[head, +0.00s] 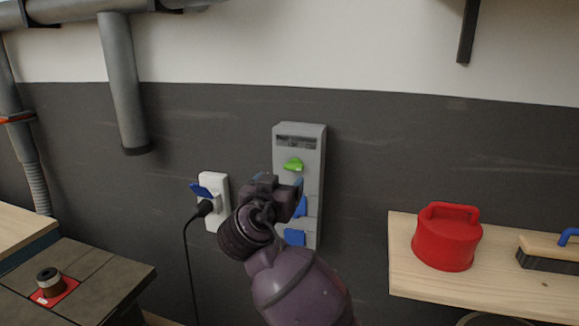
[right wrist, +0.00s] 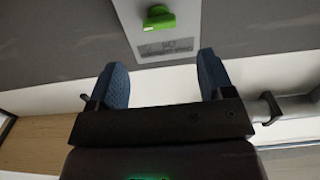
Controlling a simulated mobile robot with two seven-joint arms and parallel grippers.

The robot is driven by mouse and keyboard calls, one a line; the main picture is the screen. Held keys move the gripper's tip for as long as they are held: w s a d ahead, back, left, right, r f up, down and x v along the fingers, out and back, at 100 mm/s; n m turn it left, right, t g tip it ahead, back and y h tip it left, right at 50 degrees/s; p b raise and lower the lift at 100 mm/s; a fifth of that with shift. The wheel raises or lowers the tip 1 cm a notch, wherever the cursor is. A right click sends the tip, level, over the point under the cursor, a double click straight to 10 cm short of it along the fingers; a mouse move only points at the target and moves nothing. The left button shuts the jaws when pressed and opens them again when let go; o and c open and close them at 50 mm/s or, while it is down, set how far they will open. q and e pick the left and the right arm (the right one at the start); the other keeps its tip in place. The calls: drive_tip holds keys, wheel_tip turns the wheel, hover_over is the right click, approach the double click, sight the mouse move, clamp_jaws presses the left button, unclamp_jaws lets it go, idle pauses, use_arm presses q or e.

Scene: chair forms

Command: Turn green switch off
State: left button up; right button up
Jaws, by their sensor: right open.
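The green switch (head: 293,164) is a knob with a roughly horizontal handle on the upper part of a grey wall box (head: 312,142). It also shows in the right wrist view (right wrist: 160,20), beyond the fingertips and near the line midway between them. My right gripper (head: 280,182) is just below the switch in the head view and covers part of the box. In the right wrist view its two blue fingers (right wrist: 163,66) are wide apart with nothing between them, clear of the switch. My left gripper is not in view.
Blue covers (head: 295,237) sit lower on the box. Left of it is a white socket (head: 210,182) with a blue flap and a plugged black cable. A wooden shelf (head: 480,290) at right holds a red lidded object (head: 446,238) and a brush (head: 548,252). Grey pipes (head: 122,85) run at upper left.

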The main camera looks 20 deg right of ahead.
sight(292, 167)
drive_tip(key=p+x, duration=0.2)
drive_tip(key=x, duration=0.6)
drive_tip(key=shift+w+d+r, duration=0.1)
drive_tip(key=shift+d, duration=0.05)
drive_tip(key=c, duration=0.9)
